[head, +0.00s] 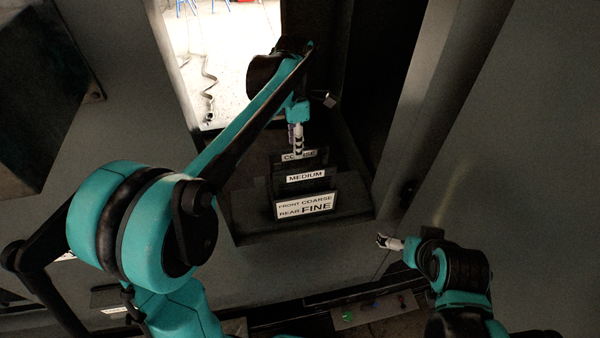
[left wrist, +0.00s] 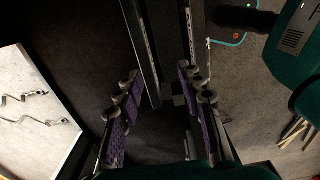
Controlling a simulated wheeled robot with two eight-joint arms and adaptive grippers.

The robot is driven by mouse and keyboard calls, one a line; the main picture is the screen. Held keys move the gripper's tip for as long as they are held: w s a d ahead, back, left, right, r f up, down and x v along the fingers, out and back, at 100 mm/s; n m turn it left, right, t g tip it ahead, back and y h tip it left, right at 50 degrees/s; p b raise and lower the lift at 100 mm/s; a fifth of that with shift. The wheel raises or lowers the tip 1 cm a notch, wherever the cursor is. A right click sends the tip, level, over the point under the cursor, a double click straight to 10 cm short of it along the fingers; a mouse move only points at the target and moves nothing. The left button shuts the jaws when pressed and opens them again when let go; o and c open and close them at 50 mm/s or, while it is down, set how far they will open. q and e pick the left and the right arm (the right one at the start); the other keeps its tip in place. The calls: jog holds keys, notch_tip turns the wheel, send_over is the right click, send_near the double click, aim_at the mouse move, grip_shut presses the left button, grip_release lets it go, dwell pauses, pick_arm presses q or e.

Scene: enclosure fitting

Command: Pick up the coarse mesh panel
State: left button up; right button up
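The coarse mesh panel (head: 313,157) is a dark upright panel at the back of a row, with a white label partly covered by my left gripper (head: 297,148). The gripper hangs over its top edge in the head view. In the left wrist view my left gripper (left wrist: 160,108) has its purple-padded fingers spread apart. Dark panel edges with label strips (left wrist: 147,45) show beyond the fingers; whether they touch a panel cannot be told. My right gripper (head: 384,241) is low at the right, away from the panels and too small to judge.
The medium panel (head: 306,176) and the front panel (head: 304,206), marked FINE, stand before the coarse one in a dark holder (head: 245,215). Dark walls rise close by on the right. A bright opening (head: 235,60) lies at the back left.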

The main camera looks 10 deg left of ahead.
aim_at(299, 161)
pick_arm(q)
jog(key=w+f+b, duration=0.1)
jog(key=w+f, duration=0.1)
jog(key=f, duration=0.1)
jog(key=shift+w, duration=0.3)
jog(key=f, duration=0.3)
jog(key=f+p, duration=0.1)
jog(key=f, duration=0.2)
jog(key=shift+d+f, duration=0.2)
jog(key=shift+f, duration=0.2)
jog(key=shift+s, duration=0.25)
jog(key=shift+c, duration=0.3)
jog(key=shift+w, duration=0.1)
grip_shut()
pick_arm(e)
jog(key=shift+w+f, duration=0.25)
jog(key=shift+w, duration=0.2)
jog(key=shift+w+f, duration=0.2)
jog(key=shift+w, duration=0.25)
